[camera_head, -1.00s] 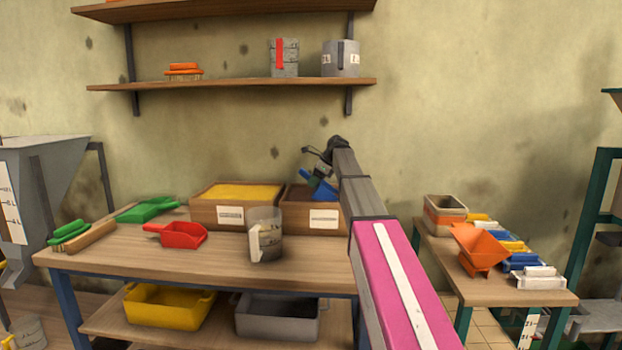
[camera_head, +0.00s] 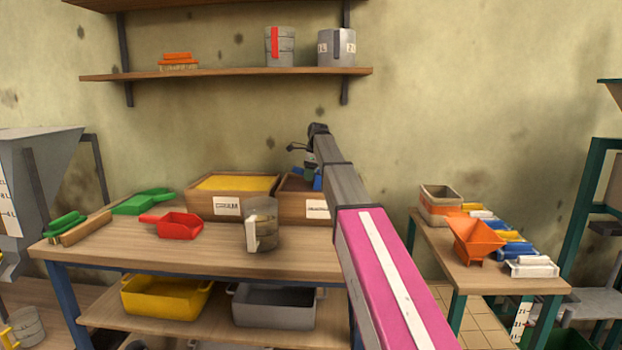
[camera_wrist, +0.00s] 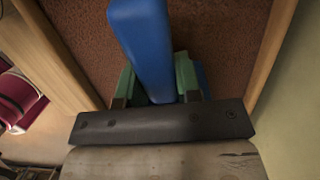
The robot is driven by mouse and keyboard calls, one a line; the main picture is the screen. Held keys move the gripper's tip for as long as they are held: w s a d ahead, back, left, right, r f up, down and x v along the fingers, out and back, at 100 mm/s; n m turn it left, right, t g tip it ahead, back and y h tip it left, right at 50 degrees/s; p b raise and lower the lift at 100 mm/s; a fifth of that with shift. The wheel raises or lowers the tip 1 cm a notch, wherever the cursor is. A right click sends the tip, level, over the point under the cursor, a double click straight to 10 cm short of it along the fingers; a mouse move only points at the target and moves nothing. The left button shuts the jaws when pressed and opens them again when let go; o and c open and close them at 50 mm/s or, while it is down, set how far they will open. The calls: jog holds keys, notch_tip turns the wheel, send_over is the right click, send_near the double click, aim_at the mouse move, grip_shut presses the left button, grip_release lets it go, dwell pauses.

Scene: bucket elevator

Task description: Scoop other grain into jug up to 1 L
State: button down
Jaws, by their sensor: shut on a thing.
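My gripper (camera_wrist: 157,82) is shut on the handle of a blue scoop (camera_wrist: 142,40), seen close up in the wrist view. The scoop is over or in the right wooden box (camera_head: 307,208), which holds brown grain (camera_wrist: 88,28). In the head view my arm covers most of the scoop and part of that box. The scoop's bowl is hidden, so I cannot tell what is in it. A clear jug (camera_head: 262,226) with a pale handle stands upright on the bench in front of the boxes. Its fill level is not readable. The left box (camera_head: 232,204) holds yellow grain.
A red scoop (camera_head: 176,226) and a green scoop (camera_head: 140,202) lie to the left on the bench (camera_head: 170,257). Yellow (camera_head: 165,299) and grey (camera_head: 273,306) tubs sit on the lower shelf. An orange funnel (camera_head: 474,241) stands on the right table. A wall shelf (camera_head: 225,74) hangs above.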

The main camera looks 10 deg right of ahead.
jog(key=shift+w+a+r+h, duration=0.1)
jog(key=shift+a+r+h, duration=0.15)
jog(key=shift+r+h, duration=0.3)
jog(key=shift+w+a+r+h, duration=0.1)
jog(key=shift+a+r+h, duration=0.2)
jog(key=shift+r, duration=0.35)
jog(key=shift+w+a+r+g+h, duration=0.15)
jog(key=shift+a+g+h, duration=0.15)
jog(key=shift+a+h, duration=0.65)
jog(key=shift+w+a+r, duration=0.1)
jog(key=shift+a+r, duration=0.1)
jog(key=shift+r, duration=0.55)
jog(key=shift+s+a+r, duration=0.1)
jog(key=shift+a+r, duration=0.1)
jog(key=shift+r, duration=0.5)
jog(key=shift+w+a+r, duration=0.1)
jog(key=shift+a+r, duration=0.1)
jog(key=shift+r, duration=0.55)
jog(key=shift+a, duration=0.1)
